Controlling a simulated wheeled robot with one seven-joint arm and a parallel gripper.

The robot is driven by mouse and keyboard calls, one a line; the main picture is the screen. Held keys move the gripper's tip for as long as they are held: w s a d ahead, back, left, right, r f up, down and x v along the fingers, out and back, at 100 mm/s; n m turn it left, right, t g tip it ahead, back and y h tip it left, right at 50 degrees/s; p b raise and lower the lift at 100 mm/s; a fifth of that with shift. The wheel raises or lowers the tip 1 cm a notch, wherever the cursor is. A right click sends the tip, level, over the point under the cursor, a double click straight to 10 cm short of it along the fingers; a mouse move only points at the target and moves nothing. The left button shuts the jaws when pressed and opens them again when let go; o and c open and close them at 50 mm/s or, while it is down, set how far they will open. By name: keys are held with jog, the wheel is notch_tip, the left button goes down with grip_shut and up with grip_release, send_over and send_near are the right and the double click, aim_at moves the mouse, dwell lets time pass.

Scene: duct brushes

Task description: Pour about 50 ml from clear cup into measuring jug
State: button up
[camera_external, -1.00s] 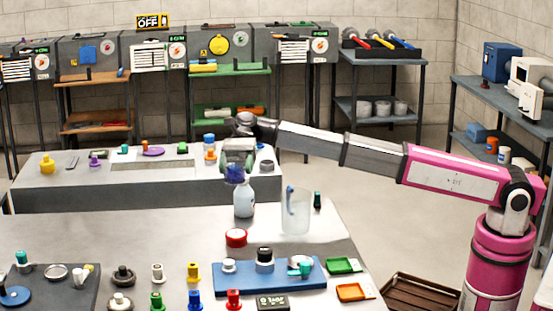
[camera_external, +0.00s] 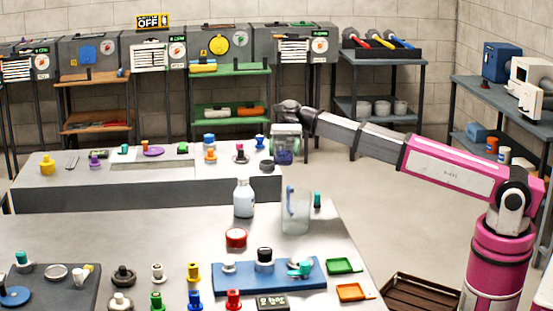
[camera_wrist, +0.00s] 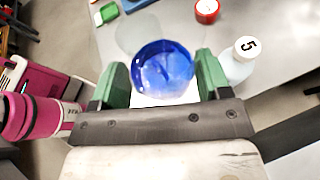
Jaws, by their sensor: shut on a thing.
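My gripper (camera_external: 286,134) is shut on the clear cup (camera_external: 285,156), which holds blue liquid. In the wrist view the cup (camera_wrist: 163,68) sits between the green fingers, and I look down on the round blue surface. The cup looks about upright. The clear measuring jug (camera_external: 296,212) stands on the near table with its blue-marked side to the left. In the external view the cup is above the jug, apart from it and slightly to its left. In the wrist view the jug (camera_wrist: 135,32) shows faintly behind the cup, partly hidden by it.
A red round tin (camera_external: 236,237) lies in front. A small dark bottle with a teal top (camera_external: 317,200) is right of the jug. A blue tray (camera_external: 270,277) is nearer.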

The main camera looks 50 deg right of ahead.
aim_at(287, 164)
jog(key=shift+f, duration=2.2)
jog(key=shift+a, duration=0.1)
jog(key=shift+s+a+r+n+t+h, duration=0.3)
jog(key=shift+s+r+t+h, duration=0.15)
jog(key=shift+r+t+h, duration=0.15)
jog(key=shift+s+a+r+n+t+h, duration=0.2)
jog(key=shift+s+a+r+t+h, duration=0.1)
jog(key=shift+s+r+t+h, duration=0.3)
jog(key=shift+s+a+f+t+h, duration=0.4)
jog(key=shift+t+h, duration=0.3)
jog(key=shift+t, duration=0.1)
jog(key=shift+s+a+r+n+t+h, duration=0.4)
jog(key=shift+s+r+t+h, duration=0.1)
jog(key=shift+t+h, duration=0.1)
jog(key=shift+s+a+f+n+t+h, duration=0.15)
jog(key=shift+f+t+h, duration=0.1)
jog(key=shift+t+h, duration=0.3)
jog(key=shift+w+d+f+n+t+h, duration=0.1)
jog(key=shift+f+n+t+h, duration=0.1)
jog(key=shift+t+h, duration=0.35)
jog(key=shift+s+a+f+t+h, duration=0.2)
jog(key=shift+f+t+h, duration=0.1)
jog(key=shift+t, duration=0.5)
jog(key=shift+r, duration=0.15)
jog(key=shift+s+a+r+n+t+h, duration=0.15)
jog(key=shift+s+n+t+h, duration=0.15)
jog(key=shift+s, duration=0.2)
